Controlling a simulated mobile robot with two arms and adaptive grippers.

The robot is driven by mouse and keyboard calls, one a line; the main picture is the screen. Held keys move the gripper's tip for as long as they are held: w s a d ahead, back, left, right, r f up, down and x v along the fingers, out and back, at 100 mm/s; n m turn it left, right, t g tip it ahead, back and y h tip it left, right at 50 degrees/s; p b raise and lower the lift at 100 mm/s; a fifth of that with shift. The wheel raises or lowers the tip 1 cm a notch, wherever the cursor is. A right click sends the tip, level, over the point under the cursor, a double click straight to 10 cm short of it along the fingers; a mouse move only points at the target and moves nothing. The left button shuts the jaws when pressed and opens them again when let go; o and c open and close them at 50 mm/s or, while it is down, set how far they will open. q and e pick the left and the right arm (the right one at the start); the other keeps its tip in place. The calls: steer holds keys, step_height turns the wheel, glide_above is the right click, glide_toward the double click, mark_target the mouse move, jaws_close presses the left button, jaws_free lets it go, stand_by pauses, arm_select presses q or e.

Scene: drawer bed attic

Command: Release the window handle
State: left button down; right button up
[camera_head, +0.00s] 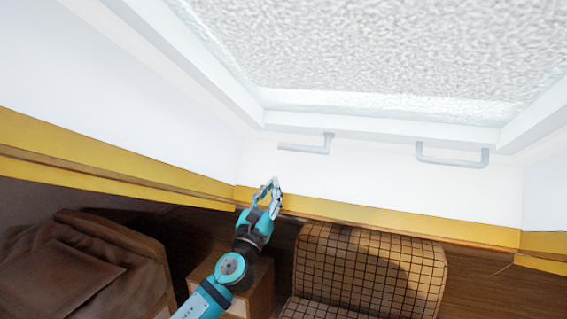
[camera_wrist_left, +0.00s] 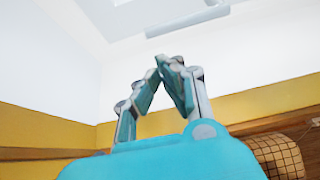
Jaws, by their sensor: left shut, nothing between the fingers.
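Two pale grey window handles hang below the white window frame in the head view: a left one (camera_head: 305,149) and a right one (camera_head: 452,160). My left gripper (camera_head: 273,183) is shut and empty. In the head view it is below and a little left of the left handle, apart from it. In the left wrist view my gripper's fingertips (camera_wrist_left: 170,62) meet, and a handle bar (camera_wrist_left: 187,22) shows above them with a gap between. My right gripper is in neither view.
The frosted skylight window (camera_head: 400,50) fills the top, with its white frame (camera_head: 380,125) around it. Below are a yellow trim band (camera_head: 400,216), a checked chair (camera_head: 370,265), a wooden cabinet (camera_head: 262,290) and a brown bed (camera_head: 70,265). The space around the handles is clear.

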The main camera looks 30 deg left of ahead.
arm_select(q)
steer(key=p+x, duration=0.1)
steer(key=x, duration=0.8)
steer(key=shift+f+p, duration=0.15)
steer(key=shift+p, duration=0.2)
steer(key=shift+w+r, duration=0.3)
steer(key=shift+w, duration=0.3)
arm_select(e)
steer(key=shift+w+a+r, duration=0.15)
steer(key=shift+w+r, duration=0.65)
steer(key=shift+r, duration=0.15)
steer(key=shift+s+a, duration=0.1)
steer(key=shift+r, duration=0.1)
